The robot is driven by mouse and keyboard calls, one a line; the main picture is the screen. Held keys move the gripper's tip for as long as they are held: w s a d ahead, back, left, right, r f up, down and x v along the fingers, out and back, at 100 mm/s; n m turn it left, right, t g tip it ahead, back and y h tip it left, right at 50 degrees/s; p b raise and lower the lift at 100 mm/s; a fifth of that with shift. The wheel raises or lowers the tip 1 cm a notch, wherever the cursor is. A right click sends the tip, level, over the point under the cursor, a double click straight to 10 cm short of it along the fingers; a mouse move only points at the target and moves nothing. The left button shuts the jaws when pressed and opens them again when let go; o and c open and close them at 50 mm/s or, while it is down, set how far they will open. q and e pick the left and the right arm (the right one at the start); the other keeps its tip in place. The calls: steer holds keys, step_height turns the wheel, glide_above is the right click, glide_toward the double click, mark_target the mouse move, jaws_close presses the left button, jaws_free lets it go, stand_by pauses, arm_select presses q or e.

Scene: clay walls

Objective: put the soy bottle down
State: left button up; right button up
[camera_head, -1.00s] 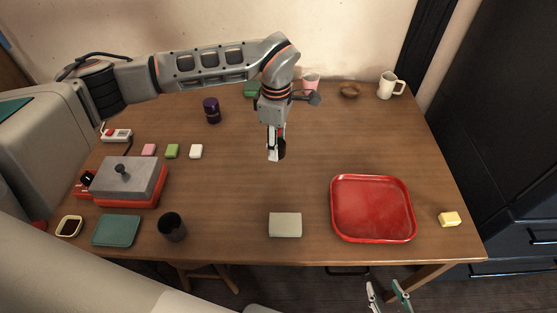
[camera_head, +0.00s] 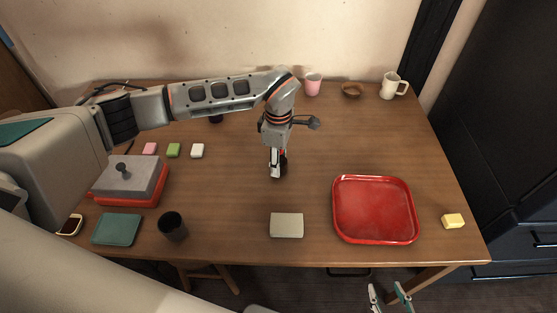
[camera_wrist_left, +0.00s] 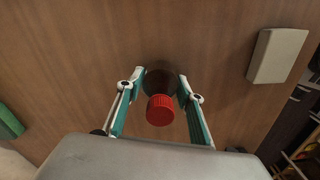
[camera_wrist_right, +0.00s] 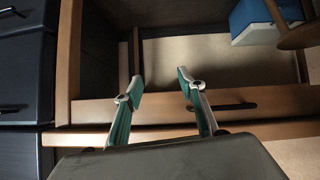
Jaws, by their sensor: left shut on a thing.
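The soy bottle (camera_wrist_left: 160,108) is dark with a red cap and shows between the fingers of my left gripper (camera_wrist_left: 161,83) in the left wrist view. That gripper is shut on it. In the head view the left gripper (camera_head: 277,172) points down over the middle of the wooden table (camera_head: 240,190), and the dark bottle (camera_head: 284,163) is mostly hidden behind the fingers. I cannot tell whether its base touches the table. My right gripper (camera_head: 388,297) is open and empty, off the front edge of the table; its spread fingers also show in the right wrist view (camera_wrist_right: 162,90).
A red tray (camera_head: 374,238) lies right of the left gripper, with a yellow block (camera_head: 453,221) beyond it. A grey block (camera_head: 286,225) lies in front. The table around the bottle is clear.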

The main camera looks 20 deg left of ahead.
arm_select(q)
steer(key=o, duration=1.2)
step_height(320, 180, up, 12)
steer(key=shift+r+p, duration=0.15)
steer(key=shift+p, duration=0.2)
